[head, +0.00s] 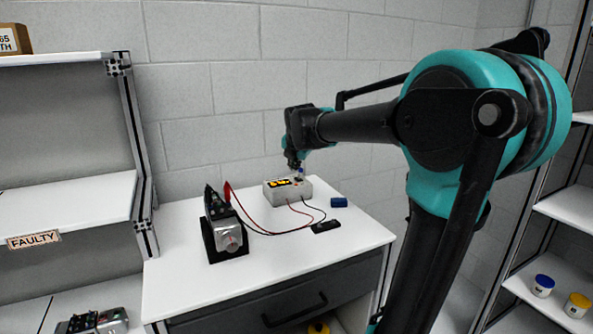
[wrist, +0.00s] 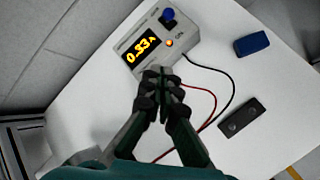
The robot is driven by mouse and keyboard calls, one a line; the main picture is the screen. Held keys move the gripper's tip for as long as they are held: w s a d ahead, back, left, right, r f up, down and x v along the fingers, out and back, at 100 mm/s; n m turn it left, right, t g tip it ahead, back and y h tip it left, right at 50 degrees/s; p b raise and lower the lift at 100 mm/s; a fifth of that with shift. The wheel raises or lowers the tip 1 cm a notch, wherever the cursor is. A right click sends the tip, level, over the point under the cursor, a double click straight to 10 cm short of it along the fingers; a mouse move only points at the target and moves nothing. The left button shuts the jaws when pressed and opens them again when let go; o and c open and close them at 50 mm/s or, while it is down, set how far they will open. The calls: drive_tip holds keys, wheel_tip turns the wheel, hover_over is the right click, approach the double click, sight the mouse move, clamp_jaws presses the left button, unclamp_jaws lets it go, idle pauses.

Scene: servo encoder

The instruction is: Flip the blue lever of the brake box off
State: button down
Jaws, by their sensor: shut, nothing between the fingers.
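The brake box (head: 283,190) is a light grey box on the white table. In the head view the lever (head: 300,171) is small beside my gripper. My gripper (wrist: 162,72) is shut and empty, its tips at the near edge of the box, apart from the lever in the wrist view. I cannot tell the lever's exact position.
A servo unit (head: 228,238) in a black stand is on the table at left, with red and black leads to the box. A blue block (head: 339,202) and a black part (head: 325,227) lie right of the box. Shelves stand at both sides. The table front is clear.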

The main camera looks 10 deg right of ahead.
drive_tip(key=x, duration=0.3)
drive_tip(key=w+d+x, duration=0.1)
drive_tip(key=x, duration=0.2)
drive_tip(key=r+x, duration=0.1)
drive_tip(key=x, duration=0.3)
drive_tip(key=shift+w+d, duration=0.3)
drive_tip(key=shift+d, duration=0.05)
drive_tip(key=shift+w+d+r, duration=0.2)
drive_tip(key=shift+w+d, duration=0.2)
drive_tip(key=shift+w, duration=0.15)
drive_tip(key=shift+w+a+r+g, duration=0.15)
drive_tip(key=shift+w+r+g, duration=0.3)
drive_tip(key=shift+g, duration=0.35)
drive_tip(key=shift+w+a+r+g+h, duration=0.1)
drive_tip(key=shift+w+g+h, duration=0.2)
drive_tip(key=shift+g, duration=0.1)
drive_tip(key=shift+w+a+r+g+h, duration=0.1)
drive_tip(key=shift+w+r+g+h, duration=0.1)
drive_tip(key=shift+w+g, duration=0.2)
drive_tip(key=g, duration=0.1)
drive_tip(key=w+g, duration=0.1)
drive_tip(key=shift+w+a+r+n+g+h, duration=0.1)
drive_tip(key=shift+w+a+n+g+h, duration=0.2)
drive_tip(key=shift+w, duration=0.25)
drive_tip(key=shift+r, duration=0.2)
